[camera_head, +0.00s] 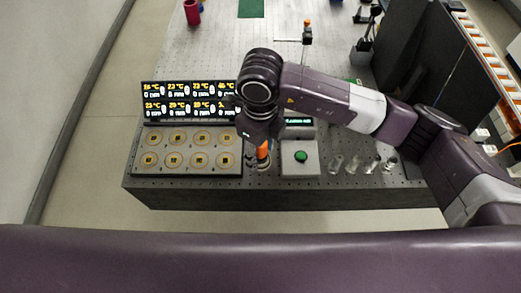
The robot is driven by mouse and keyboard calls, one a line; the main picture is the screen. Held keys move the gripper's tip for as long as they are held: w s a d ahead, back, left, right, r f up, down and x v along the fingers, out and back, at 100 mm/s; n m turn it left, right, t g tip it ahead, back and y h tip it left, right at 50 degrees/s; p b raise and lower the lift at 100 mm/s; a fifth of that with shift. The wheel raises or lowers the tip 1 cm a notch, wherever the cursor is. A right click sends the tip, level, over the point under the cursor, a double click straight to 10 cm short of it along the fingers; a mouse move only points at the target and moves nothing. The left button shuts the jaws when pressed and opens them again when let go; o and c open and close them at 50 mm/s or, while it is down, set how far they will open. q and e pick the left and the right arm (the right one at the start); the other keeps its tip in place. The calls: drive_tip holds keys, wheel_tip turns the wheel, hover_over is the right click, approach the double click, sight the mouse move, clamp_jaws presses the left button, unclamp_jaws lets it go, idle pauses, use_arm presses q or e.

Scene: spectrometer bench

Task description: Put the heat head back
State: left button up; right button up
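My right gripper (260,132) points down near the front edge of the bench, left of the green-button box. An orange piece (263,150) shows directly below it, above a small round metallic base (261,164). I cannot tell whether the orange piece is the heat head, or whether the gripper holds it. The wrist hides the fingers and the top of the piece. To the left is a stirrer plate (187,150) with several round gold positions and a raised display panel (188,100) with lit readings. My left gripper is not in view.
A box with a green button (300,157) stands right of the orange piece. Several clear glass vessels (353,165) stand farther right along the front edge. A red cup (192,12) and a green mat (251,8) lie at the back.

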drive_tip(key=shift+r, duration=0.3)
wheel_tip(320, 180, up, 11)
drive_tip(key=shift+f+b, duration=0.15)
drive_tip(key=shift+b, duration=0.95)
drive_tip(key=shift+r, duration=0.5)
